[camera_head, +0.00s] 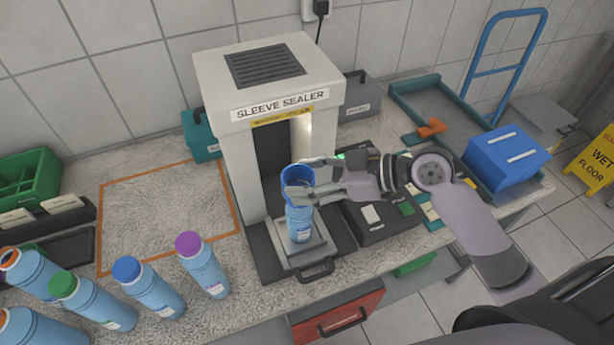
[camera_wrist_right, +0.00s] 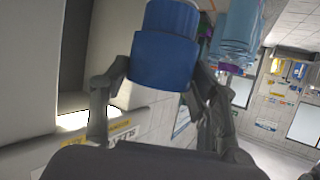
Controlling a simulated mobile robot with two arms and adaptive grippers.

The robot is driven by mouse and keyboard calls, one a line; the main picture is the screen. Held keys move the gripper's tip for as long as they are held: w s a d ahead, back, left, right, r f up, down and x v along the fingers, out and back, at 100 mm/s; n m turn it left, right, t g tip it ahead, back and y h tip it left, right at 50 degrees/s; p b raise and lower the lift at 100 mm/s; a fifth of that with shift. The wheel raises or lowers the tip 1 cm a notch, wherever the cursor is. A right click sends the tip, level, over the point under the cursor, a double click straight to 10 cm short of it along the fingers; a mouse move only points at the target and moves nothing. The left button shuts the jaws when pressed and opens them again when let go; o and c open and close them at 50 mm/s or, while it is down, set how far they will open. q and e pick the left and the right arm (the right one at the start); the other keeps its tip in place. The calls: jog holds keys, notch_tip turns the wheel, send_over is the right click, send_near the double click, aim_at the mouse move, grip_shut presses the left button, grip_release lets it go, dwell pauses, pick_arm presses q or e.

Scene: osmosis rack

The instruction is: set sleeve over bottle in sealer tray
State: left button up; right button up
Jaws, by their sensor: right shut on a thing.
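A blue sleeve (camera_head: 297,177), a short tube with an open dark top, is gripped by my right gripper (camera_head: 308,178), whose fingers lie on either side of it. The sleeve (camera_wrist_right: 163,62) also shows between the fingers in the right wrist view. A light blue bottle (camera_head: 299,222) stands upright on the sealer tray (camera_head: 289,259), in line below the sleeve. The bottle's top is hidden by the sleeve; I cannot tell how far the sleeve surrounds it. The sleeve sealer (camera_head: 221,137) stands behind, its opening facing the tray. My left gripper is not in view.
Several capped bottles (camera_head: 202,264) stand at the front left. A green crate (camera_head: 28,180) is at far left. A dark case (camera_head: 375,220) lies right of the tray. A blue box (camera_head: 505,157) stands farther right. The orange-framed counter area (camera_head: 165,215) is clear.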

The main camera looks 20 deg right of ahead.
jog(key=o, duration=0.8)
jog(key=v, duration=1.2)
jog(key=shift+s+f, duration=0.1)
dwell(0.3)
